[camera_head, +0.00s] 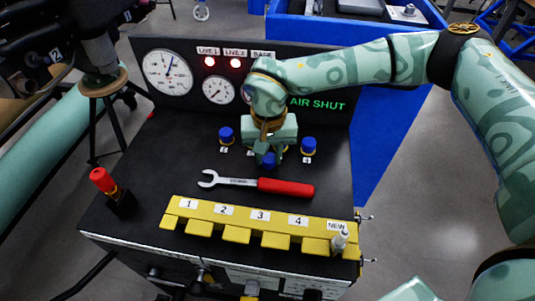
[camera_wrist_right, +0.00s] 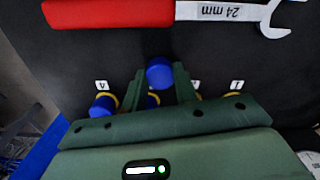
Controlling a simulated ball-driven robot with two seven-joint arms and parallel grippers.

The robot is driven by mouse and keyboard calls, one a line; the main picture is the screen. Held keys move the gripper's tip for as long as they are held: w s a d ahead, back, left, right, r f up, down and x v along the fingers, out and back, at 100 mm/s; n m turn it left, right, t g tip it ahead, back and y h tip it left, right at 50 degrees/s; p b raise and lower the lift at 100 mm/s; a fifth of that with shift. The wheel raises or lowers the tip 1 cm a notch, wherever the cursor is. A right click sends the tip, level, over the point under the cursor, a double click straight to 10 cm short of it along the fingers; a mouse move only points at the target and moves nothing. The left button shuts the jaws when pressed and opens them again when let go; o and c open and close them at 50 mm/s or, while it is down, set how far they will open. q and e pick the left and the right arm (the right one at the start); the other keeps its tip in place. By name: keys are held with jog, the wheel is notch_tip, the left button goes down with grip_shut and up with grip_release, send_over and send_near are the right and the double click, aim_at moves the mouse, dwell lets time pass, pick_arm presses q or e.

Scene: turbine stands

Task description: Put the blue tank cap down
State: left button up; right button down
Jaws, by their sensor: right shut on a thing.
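My right gripper (camera_head: 269,152) is shut on a blue cap (camera_head: 268,160) above the black panel, behind the wrench. In the right wrist view the blue cap (camera_wrist_right: 160,73) sits between the fingertips of the right gripper (camera_wrist_right: 160,82). Other blue caps stand on the panel: one at the left (camera_head: 226,135) and one at the right (camera_head: 308,145), the latter by label 4 in the right wrist view (camera_wrist_right: 103,106). Another blue cap (camera_wrist_right: 152,101) shows partly behind the held one. The gripper hides part of the cap row in the head view.
A red-handled wrench (camera_head: 285,187) lies in front of the caps. A yellow rack (camera_head: 228,235) labelled 1 to 4 and NEW runs along the front; a pale plug (camera_head: 339,242) stands at NEW. A red-topped post (camera_head: 103,181) is at left. Gauges (camera_head: 168,72) stand behind.

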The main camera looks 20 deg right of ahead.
jog(key=shift+r, duration=0.1)
jog(key=c, duration=1.1)
grip_release()
